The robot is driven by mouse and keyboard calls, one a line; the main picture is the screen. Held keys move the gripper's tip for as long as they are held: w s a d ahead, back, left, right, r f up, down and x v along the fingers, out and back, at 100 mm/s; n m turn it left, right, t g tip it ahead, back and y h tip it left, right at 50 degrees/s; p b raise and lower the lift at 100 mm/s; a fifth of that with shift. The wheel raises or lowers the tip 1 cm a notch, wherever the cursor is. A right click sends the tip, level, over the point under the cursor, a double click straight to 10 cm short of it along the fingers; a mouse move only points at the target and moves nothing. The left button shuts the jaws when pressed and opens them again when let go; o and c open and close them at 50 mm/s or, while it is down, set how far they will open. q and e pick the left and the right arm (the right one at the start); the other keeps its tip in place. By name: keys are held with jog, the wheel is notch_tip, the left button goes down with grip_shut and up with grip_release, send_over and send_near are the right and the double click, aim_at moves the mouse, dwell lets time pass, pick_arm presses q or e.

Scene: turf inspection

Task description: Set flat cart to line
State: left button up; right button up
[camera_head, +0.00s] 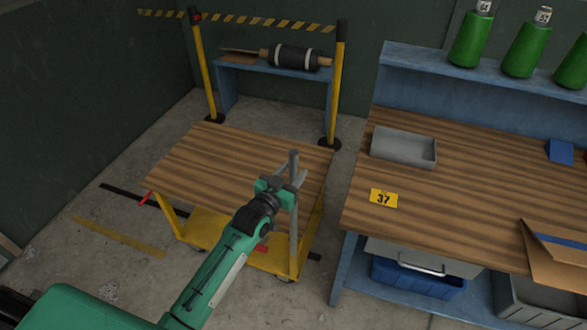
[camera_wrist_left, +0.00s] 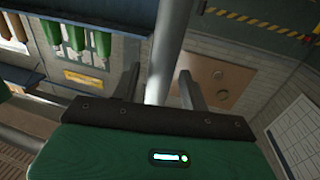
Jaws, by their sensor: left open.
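The flat cart (camera_head: 205,165) has a striped wooden top and a yellow lower frame, and stands on the concrete floor. A grey upright bar (camera_head: 293,232) rises at its near right side. My left gripper (camera_head: 289,181) is at the upper part of this bar. In the left wrist view, the bar (camera_wrist_left: 168,45) passes between my open fingers (camera_wrist_left: 160,88), with gaps visible. A black floor line (camera_head: 128,195) and a yellow floor line (camera_head: 120,236) lie left of the cart. The black one seems to continue under it, partly hidden. My right gripper is out of view.
A workbench (camera_head: 450,225) with a grey tray (camera_head: 403,148) and a yellow 37 card (camera_head: 383,198) stands close on the right. Yellow posts (camera_head: 336,85) with a striped belt and a blue stand (camera_head: 225,88) are behind the cart. Floor is clear at left.

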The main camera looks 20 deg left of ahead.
pick_arm(q)
jog(key=shift+w+d, duration=0.1)
jog(key=shift+w, duration=0.4)
grip_shut()
